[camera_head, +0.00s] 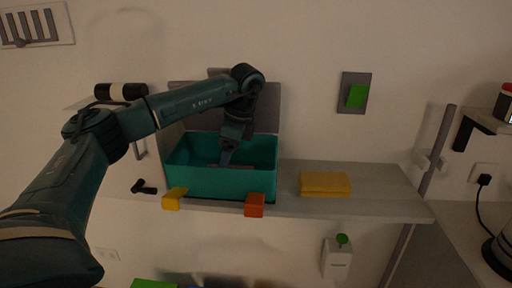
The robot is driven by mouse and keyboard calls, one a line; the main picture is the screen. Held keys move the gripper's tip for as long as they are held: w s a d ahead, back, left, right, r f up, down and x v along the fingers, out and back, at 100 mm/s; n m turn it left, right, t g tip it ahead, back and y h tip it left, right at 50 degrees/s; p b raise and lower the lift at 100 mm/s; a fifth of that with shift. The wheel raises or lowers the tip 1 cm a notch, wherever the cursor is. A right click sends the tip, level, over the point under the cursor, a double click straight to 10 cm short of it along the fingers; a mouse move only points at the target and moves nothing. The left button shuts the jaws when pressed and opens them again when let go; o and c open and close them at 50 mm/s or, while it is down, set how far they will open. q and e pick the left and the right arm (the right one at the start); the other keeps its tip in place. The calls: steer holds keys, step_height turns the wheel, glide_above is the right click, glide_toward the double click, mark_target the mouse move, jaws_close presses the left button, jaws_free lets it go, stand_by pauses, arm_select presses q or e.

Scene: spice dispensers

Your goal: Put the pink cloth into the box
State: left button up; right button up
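A teal open box (208,184) stands on the grey shelf (385,180). My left arm reaches in from the left, and my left gripper (226,158) points down into the box opening. Its fingertips are small and partly hidden behind the front wall, so I cannot tell whether they are open or shut. A thin dull strip shows at the fingertips just above the front rim; I cannot tell whether it is cloth. No clearly pink cloth shows. My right gripper is not in view.
A yellow sponge-like block (325,184) lies right of the box. A yellow piece (174,198) and an orange piece (254,205) sit at the shelf's front edge. A grey upright pole (436,150) stands at the right. The shelf's right end is clear.

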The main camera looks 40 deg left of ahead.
arm_select(q)
steer(key=shift+w+d+r+g, duration=0.4)
steer(key=shift+w+r, duration=0.3)
steer(key=shift+r, duration=0.05)
steer(key=w+d+b, duration=0.1)
steer(key=w+d, duration=0.3)
steer(key=d, duration=0.6)
steer(key=shift+w+r, duration=0.4)
steer(key=shift+r, duration=0.05)
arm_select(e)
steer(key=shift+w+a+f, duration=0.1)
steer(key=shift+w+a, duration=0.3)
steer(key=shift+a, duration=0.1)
arm_select(q)
steer(key=shift+w+d, duration=0.1)
steer(key=shift+d, duration=0.05)
steer(key=shift+r, duration=0.1)
